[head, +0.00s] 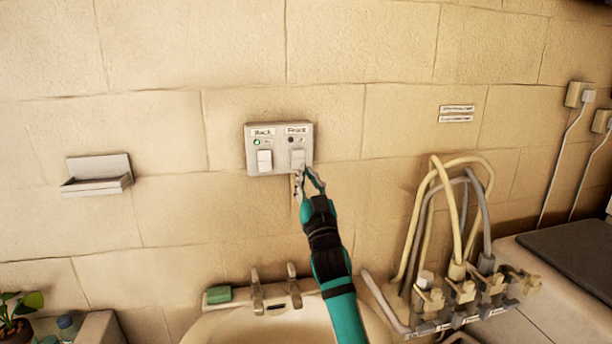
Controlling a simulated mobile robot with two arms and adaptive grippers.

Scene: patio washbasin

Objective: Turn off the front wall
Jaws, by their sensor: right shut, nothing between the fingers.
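A white double switch plate (279,148) is on the stone wall above the basin. Its left switch (264,161) sits under a label that seems to read "BACK", with a lit green light (257,142). Its right switch (297,158) sits under a label that seems to read "FRONT", and the light (291,140) there is dark. My right gripper (309,180) is shut and empty, its fingertips at the lower edge of the right switch. I cannot tell whether they touch it. My left gripper is out of view.
The washbasin (215,328) with two taps (274,290) and a green soap bar (219,294) lies below. Hoses (437,215) and valves stand at right. A small wall shelf (97,175) is at left, a potted plant (18,310) lower left. Wall outlets (579,94) are far right.

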